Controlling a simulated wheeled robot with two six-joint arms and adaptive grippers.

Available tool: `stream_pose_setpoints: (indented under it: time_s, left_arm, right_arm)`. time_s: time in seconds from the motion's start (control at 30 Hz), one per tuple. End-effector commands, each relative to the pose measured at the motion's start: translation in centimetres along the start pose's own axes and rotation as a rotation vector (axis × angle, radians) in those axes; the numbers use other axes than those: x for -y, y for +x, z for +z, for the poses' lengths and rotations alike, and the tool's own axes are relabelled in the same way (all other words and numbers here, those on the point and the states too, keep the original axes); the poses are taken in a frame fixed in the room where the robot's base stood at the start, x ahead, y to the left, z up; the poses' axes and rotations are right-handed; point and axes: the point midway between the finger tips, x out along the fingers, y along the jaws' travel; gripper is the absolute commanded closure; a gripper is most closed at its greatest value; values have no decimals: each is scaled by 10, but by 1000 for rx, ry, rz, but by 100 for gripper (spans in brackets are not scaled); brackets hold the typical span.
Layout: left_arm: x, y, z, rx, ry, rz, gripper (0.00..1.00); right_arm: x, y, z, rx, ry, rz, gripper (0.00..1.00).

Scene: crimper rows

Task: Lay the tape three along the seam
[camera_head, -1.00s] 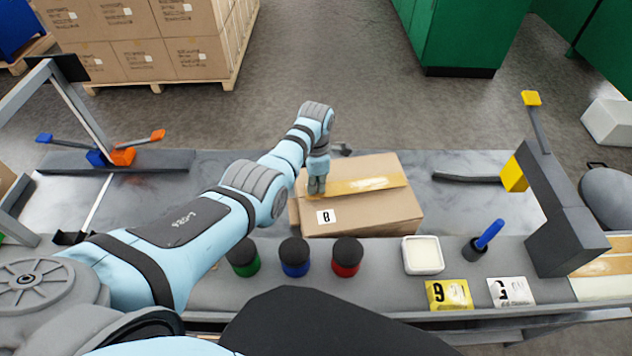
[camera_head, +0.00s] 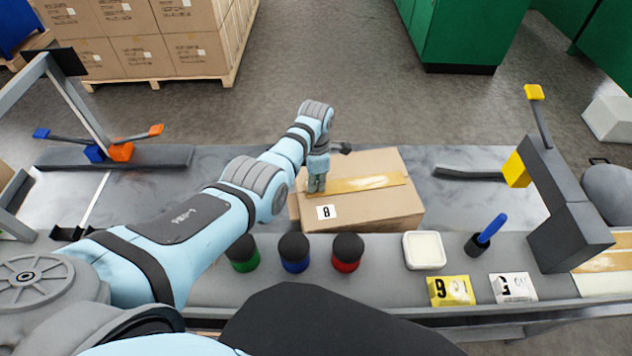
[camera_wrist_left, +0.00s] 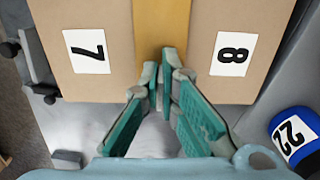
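A cardboard box (camera_head: 372,208) lies on the grey bench with a strip of amber tape (camera_head: 368,183) along its top seam. In the left wrist view the tape (camera_wrist_left: 161,25) runs between labels 7 (camera_wrist_left: 86,51) and 8 (camera_wrist_left: 233,54). My left gripper (camera_head: 316,185) is at the left end of the tape, pointing down. In the wrist view its green-padded fingertips (camera_wrist_left: 161,75) are close together over the tape's near end; contact with the tape cannot be told. No separate piece shows clearly between them. My right gripper is not in view.
Green (camera_head: 243,254), blue (camera_head: 294,254) and red (camera_head: 347,253) black-topped pots stand before the box. Right of them are a white dish (camera_head: 424,250), a blue-handled tool (camera_head: 488,233), a yellow card (camera_head: 450,291) and a white card (camera_head: 513,288). A dark post (camera_head: 560,205) rises at right.

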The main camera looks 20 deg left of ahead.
Motion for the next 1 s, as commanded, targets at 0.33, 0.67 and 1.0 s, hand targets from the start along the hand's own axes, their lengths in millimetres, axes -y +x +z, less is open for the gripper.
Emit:
stream_pose_setpoints:
  time_s: [0.33, 0.67, 1.0]
  left_arm:
    - [0, 0, 0, 0, 0, 0, 72]
    - [-2, -20, 1, 3, 0, 5, 72]
    - [-1, -107, 1, 2, 0, 4, 72]
  right_arm:
    - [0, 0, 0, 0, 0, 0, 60]
    - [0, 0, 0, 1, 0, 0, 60]
    - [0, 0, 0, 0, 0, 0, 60]
